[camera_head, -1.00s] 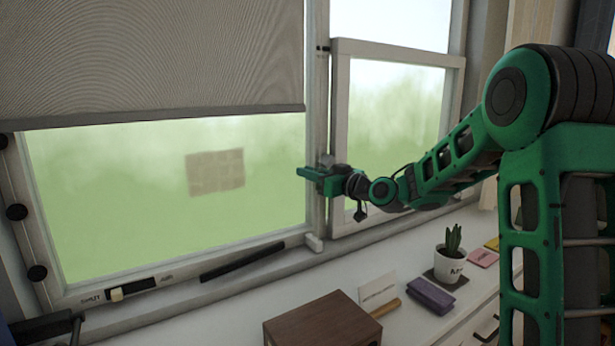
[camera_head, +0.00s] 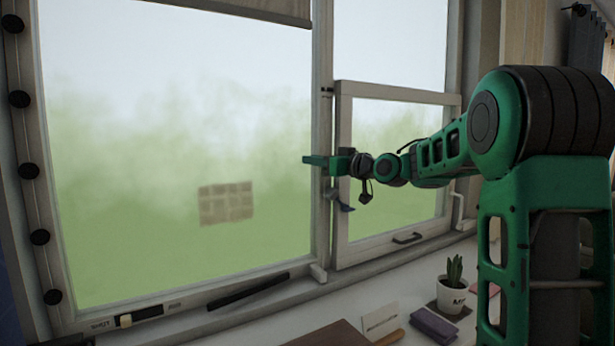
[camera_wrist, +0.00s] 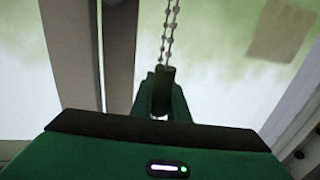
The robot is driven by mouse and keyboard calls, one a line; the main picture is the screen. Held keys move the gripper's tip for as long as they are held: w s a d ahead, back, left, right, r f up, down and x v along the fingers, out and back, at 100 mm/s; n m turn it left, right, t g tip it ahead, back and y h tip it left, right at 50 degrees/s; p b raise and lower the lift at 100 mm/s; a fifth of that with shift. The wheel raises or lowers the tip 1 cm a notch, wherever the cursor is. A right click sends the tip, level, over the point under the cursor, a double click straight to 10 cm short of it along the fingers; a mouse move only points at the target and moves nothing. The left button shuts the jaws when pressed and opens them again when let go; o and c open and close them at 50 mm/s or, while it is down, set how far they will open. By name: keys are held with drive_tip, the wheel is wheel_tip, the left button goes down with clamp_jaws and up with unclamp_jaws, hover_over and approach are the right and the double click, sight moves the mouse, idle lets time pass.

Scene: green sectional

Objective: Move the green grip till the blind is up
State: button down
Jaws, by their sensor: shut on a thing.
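The grey blind (camera_head: 250,8) shows only at the top edge of the head view. Its bottom edge hangs slightly tilted there, and most of the window glass below is bare. My gripper (camera_head: 322,161) is beside the upright post between the two window panes. In the wrist view, its fingers (camera_wrist: 163,105) are shut on a small dark green grip (camera_wrist: 165,74). A bead chain (camera_wrist: 171,30) runs upward from the grip. The grip itself is too small to make out in the head view.
A blue-grey handle (camera_head: 343,203) sits just below my gripper on the post. The smaller window (camera_head: 343,235) is to its right. The sill below carries a potted plant (camera_head: 455,291), a purple block (camera_head: 434,324) and a card (camera_head: 381,319).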

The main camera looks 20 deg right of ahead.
drive_tip(key=c, duration=1.9)
unclamp_jaws()
drive_tip(key=v, duration=1)
drive_tip(key=shift+s+d, duration=0.15)
drive_tip(key=shift+s, duration=0.15)
